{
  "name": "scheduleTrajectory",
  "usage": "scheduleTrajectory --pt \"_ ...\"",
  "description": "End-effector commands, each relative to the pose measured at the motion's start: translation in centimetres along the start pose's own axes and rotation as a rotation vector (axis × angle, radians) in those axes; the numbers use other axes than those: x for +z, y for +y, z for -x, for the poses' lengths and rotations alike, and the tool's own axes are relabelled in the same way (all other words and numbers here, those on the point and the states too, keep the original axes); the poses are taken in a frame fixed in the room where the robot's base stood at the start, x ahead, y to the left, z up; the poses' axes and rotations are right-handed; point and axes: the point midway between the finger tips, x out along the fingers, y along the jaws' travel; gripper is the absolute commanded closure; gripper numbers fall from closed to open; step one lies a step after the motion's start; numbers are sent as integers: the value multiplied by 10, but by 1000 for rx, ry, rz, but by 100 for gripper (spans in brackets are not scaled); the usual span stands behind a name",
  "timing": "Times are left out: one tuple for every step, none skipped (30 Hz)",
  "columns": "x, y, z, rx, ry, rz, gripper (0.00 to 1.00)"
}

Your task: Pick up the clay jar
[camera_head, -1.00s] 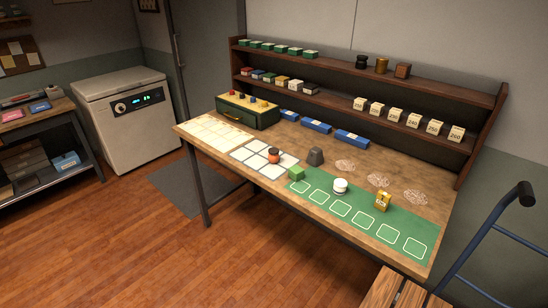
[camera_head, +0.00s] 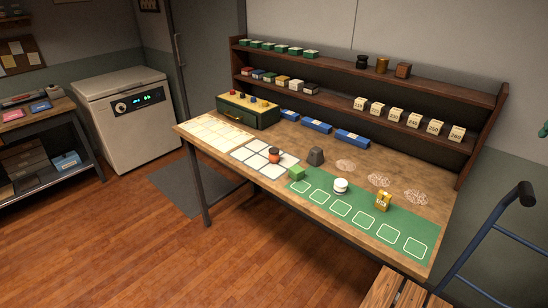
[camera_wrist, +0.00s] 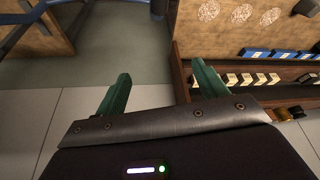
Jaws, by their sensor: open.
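The clay jar appears to be the small round orange jar with a dark lid (camera_head: 274,156). It stands upright on the white squared sheet (camera_head: 247,153) at the left middle of the workbench. I do not make it out in the wrist view. My gripper (camera_wrist: 160,75) is open and empty, its two green fingers spread apart. In the wrist view it is over the floor and wall beside the shelf, away from the jar. A small green piece at the right edge of the head view, likely a finger of mine, is far right of the jar.
A blue-framed cart (camera_head: 480,245) stands at right.

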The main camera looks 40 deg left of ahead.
Motion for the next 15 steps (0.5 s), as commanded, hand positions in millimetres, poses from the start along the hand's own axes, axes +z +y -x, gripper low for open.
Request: scheduleTrajectory --pt "-17 -13 -5 -10 -6 25 29" --pt "-26 -20 -7 -15 -7 39 29" --pt "-38 -29 -10 -22 -9 56 29" --pt "-47 -37 -14 -27 -12 69 29" --pt "-56 -45 -16 -32 -13 82 29" --pt "-67 -56 -20 -39 -15 100 29" --pt "-75 -65 -24 -44 -17 113 29" --pt "-83 -74 -27 -49 -18 126 29" --pt "-94 -86 -31 -55 -20 143 29" --pt "-101 -96 -35 -60 -22 156 29" --pt "-108 -106 -39 -65 -24 169 29" --pt "-118 -119 -44 -72 -26 187 29" --pt "-125 -130 -48 -77 -28 200 29" --pt "-131 -140 -53 -81 -30 213 29" --pt "-139 -155 -58 -88 -32 231 29"
